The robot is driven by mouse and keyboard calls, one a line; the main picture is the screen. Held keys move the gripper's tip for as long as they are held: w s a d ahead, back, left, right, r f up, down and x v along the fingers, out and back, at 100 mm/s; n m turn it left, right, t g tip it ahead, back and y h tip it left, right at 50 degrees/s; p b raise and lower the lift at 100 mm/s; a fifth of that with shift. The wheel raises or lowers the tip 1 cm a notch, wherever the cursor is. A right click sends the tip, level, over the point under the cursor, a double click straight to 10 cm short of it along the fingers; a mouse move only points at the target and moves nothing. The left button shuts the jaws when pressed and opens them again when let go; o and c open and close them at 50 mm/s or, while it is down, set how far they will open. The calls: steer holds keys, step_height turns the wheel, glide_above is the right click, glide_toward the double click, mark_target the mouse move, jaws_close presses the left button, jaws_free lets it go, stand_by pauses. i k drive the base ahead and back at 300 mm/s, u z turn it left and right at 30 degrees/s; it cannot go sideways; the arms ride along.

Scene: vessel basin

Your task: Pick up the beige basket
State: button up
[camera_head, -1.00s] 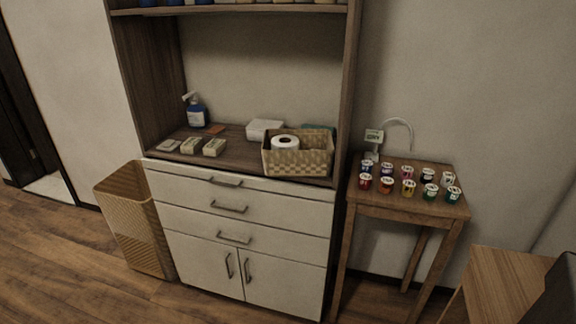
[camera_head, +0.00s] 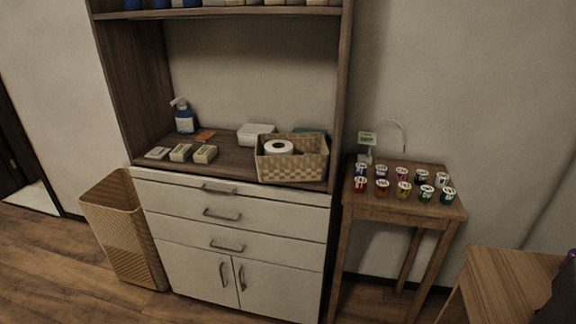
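A beige woven basket (camera_head: 307,169) with a checkered weave stands on the wooden counter of the cabinet, near its right front edge. A white paper roll (camera_head: 278,147) sits in its left part. A taller tan woven bin (camera_head: 124,232) stands on the floor to the left of the cabinet. My gripper is not in this view.
An upper shelf (camera_head: 220,12) spans above. A side table (camera_head: 405,205) with several small cups stands right. A wooden surface (camera_head: 511,283) is at lower right. Floor shows at lower left.

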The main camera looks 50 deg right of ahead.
mark_target(298, 167)
steer(key=i, duration=0.85)
steer(key=u, duration=0.05)
